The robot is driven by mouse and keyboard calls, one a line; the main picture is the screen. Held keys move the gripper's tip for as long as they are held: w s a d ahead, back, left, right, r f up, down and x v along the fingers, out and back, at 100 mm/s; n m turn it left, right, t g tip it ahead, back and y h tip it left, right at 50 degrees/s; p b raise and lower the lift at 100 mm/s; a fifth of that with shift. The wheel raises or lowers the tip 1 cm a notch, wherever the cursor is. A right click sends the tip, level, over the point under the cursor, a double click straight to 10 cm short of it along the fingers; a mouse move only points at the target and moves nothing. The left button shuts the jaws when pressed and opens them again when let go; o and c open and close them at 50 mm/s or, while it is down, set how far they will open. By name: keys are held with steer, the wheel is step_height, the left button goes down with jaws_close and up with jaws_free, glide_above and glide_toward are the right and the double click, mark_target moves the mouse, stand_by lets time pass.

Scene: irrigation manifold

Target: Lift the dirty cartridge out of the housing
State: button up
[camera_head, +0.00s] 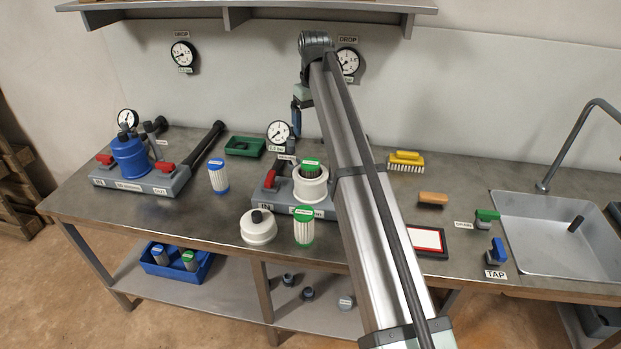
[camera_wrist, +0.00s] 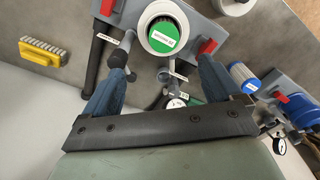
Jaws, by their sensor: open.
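The dirty cartridge (camera_head: 311,163) has a green cap and dark sides. It stands in the open white housing (camera_head: 310,190) on the middle grey manifold. In the wrist view, its round green cap (camera_wrist: 163,36) shows inside the white rim of the housing (camera_wrist: 147,17). My gripper (camera_head: 299,104) is above and behind the manifold in the head view. In the wrist view, my gripper (camera_wrist: 166,62) has its blue fingers wide apart with nothing between them. The cap appears beyond the fingertips, apart from them. The cartridge's lower part is hidden in the housing.
A white lid (camera_head: 259,229) and a clean green-capped cartridge (camera_head: 304,230) stand in front of the manifold. A gauge (camera_head: 278,133) and red-handled valve (camera_head: 270,178) stand close by the housing. A blue-capped cartridge (camera_head: 218,178) and blue housing (camera_head: 130,157) are left.

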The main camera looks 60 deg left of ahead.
glide_above(311, 163)
steer(key=f, duration=0.7)
steer(key=shift+s+d+f, duration=0.1)
steer(key=shift+s+f, duration=0.05)
steer(key=shift+s, duration=0.05)
steer(key=shift+w+a+f, duration=0.1)
steer(key=shift+f, duration=1.5)
steer(key=shift+w+a+f, duration=0.1)
steer(key=shift+f, duration=1.45)
steer(key=c, duration=1.6)
steer(key=shift+o, duration=0.2)
steer(key=shift+r, duration=0.1)
